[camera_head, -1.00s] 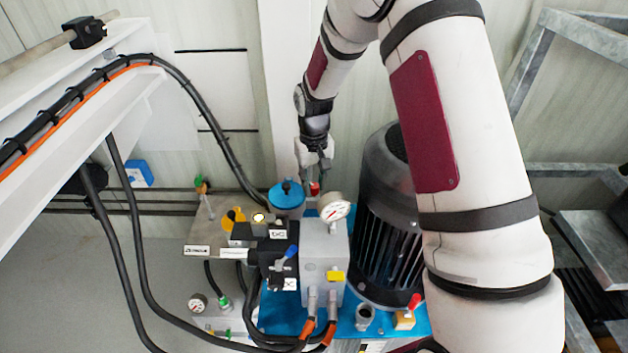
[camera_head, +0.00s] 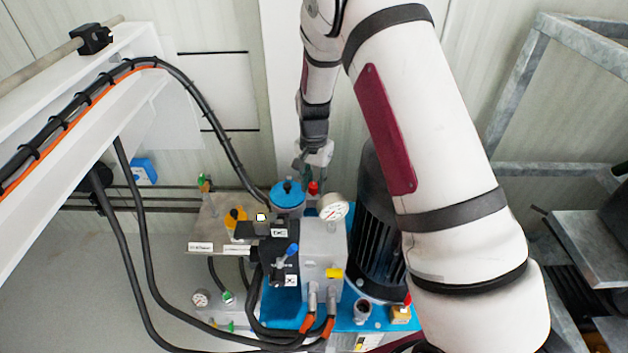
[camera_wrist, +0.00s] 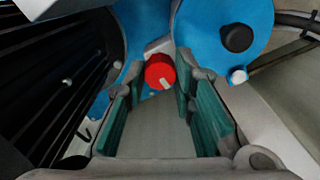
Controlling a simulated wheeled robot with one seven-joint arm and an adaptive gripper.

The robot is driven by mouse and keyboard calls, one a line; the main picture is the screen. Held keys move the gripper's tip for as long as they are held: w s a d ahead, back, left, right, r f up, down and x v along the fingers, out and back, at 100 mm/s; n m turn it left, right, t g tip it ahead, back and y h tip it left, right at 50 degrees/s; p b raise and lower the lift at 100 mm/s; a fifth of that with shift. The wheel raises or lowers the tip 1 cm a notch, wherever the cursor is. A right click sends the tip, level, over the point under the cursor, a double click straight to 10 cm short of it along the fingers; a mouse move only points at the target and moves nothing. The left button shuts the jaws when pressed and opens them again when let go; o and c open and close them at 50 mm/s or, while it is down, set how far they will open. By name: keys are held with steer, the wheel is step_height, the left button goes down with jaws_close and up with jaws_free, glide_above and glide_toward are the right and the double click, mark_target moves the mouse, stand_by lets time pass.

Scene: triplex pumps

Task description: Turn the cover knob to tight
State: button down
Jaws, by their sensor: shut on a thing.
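A red knob (camera_wrist: 157,74) with a small white mark on its side sits between my fingertips in the wrist view. In the head view the red knob (camera_head: 313,188) stands behind the gauge, right of a round blue cover (camera_head: 290,201). My gripper (camera_wrist: 160,80) comes from above, its green-padded fingers on either side of the red knob, shut on it. In the head view my gripper (camera_head: 313,172) is small and its fingertips are hard to make out. The blue cover also shows in the wrist view (camera_wrist: 205,30), with a black knob (camera_wrist: 237,39) on it.
A white pressure gauge (camera_head: 333,207) stands just in front of the red knob. A dark ribbed motor (camera_head: 375,230) is close on the right, partly behind my arm. Black hoses (camera_head: 200,100) and a white beam (camera_head: 90,135) are on the left.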

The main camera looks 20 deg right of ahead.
mark_target(313, 185)
steer(key=shift+m, duration=0.6)
steer(key=c, duration=1.3)
jaws_free()
steer(key=shift+c, duration=0.2)
step_height(313, 185, up, 12)
